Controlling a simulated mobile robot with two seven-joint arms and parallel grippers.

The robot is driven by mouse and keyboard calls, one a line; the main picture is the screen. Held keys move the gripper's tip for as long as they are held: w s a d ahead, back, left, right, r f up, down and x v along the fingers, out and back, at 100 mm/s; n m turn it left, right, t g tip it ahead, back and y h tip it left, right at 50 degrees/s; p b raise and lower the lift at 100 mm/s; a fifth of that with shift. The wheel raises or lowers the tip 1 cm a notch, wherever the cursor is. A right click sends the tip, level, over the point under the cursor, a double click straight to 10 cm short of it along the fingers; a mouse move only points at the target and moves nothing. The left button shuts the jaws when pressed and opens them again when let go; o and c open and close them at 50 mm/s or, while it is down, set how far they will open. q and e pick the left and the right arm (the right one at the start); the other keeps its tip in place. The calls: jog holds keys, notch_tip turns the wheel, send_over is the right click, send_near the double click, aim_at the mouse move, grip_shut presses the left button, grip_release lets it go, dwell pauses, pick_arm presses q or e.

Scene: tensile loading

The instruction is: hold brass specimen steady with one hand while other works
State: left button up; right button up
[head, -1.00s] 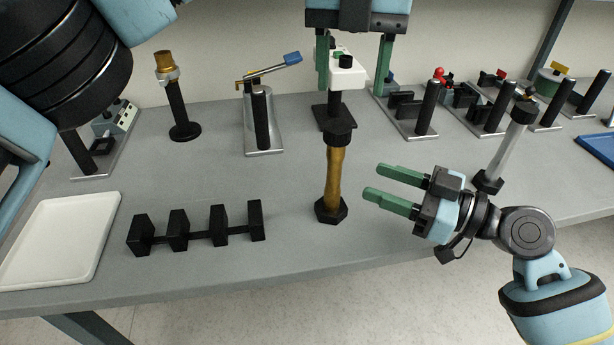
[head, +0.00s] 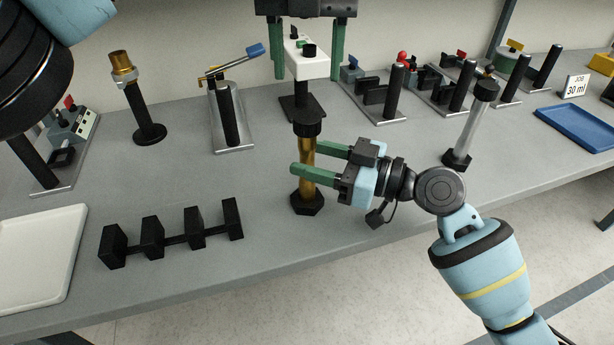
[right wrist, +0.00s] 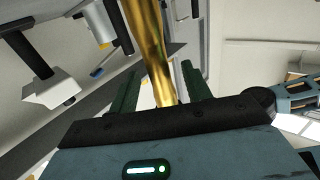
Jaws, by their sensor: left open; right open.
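The brass specimen (head: 308,178) stands upright on the bench, with a black hexagonal foot and a black collar at its top. My right gripper (head: 307,160) is open, its two green fingers on either side of the brass shaft. In the right wrist view the brass shaft (right wrist: 150,45) runs between the green fingers (right wrist: 160,95); I cannot tell whether either finger touches it.
A black slotted rack (head: 170,240) and a white tray (head: 35,260) are at the front left. A silver specimen (head: 470,130) stands right of my right gripper. A brass-topped post (head: 140,105) and lever fixture (head: 230,115) stand behind. A blue tray (head: 578,128) is at the right.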

jog(key=shift+w+a, duration=0.25)
jog(key=shift+a, duration=0.4)
jog(key=shift+c, duration=0.3)
grip_shut()
